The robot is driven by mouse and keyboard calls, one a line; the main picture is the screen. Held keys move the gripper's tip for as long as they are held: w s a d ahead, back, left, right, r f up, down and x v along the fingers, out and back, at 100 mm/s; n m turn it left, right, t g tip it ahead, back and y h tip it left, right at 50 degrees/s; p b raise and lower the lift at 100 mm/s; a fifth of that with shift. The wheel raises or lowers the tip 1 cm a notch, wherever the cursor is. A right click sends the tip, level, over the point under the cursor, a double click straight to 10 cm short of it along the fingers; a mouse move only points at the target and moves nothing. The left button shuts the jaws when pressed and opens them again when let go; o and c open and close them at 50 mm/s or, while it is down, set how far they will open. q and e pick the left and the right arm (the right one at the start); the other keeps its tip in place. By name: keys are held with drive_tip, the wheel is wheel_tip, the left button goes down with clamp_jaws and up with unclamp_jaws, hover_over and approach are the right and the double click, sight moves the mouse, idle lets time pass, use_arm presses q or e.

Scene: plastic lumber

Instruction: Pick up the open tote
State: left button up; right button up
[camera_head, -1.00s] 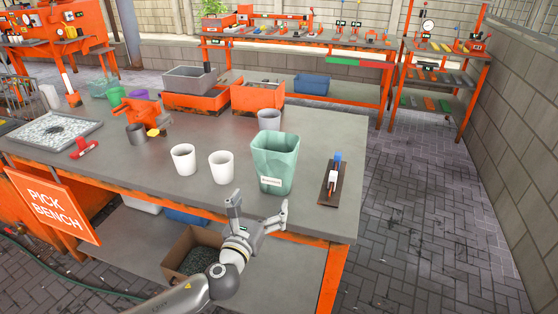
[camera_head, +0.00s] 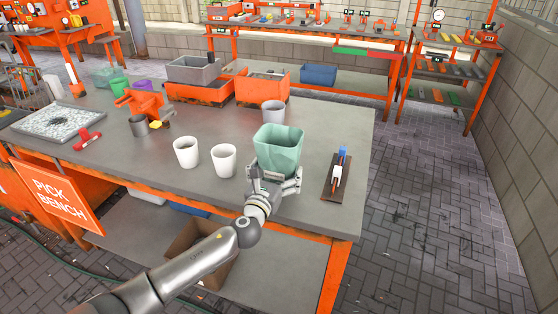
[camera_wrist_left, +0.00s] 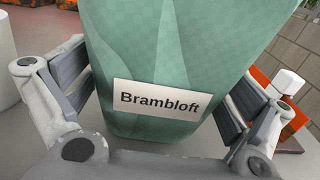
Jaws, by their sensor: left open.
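A pale green, open-topped tote (camera_head: 278,142) stands upright near the front right of the bench. In the left wrist view the tote (camera_wrist_left: 165,55) fills the middle and its white label reads "Brambloft". My left gripper (camera_head: 275,176) is at the tote's near side, low on its body. In the left wrist view its open fingers (camera_wrist_left: 155,95) stand on either side of the tote. A gap shows beside the tote's lower part; contact higher up cannot be told. My right gripper is not in view.
Two white cups (camera_head: 223,160) stand left of the tote on the bench (camera_head: 200,205). Orange bins (camera_head: 262,87) and a grey tray (camera_head: 193,70) are farther back.

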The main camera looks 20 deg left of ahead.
use_arm(q)
drive_tip(key=shift+w, duration=0.7)
drive_tip(key=shift+r, duration=0.1)
drive_tip(key=c, duration=1.1)
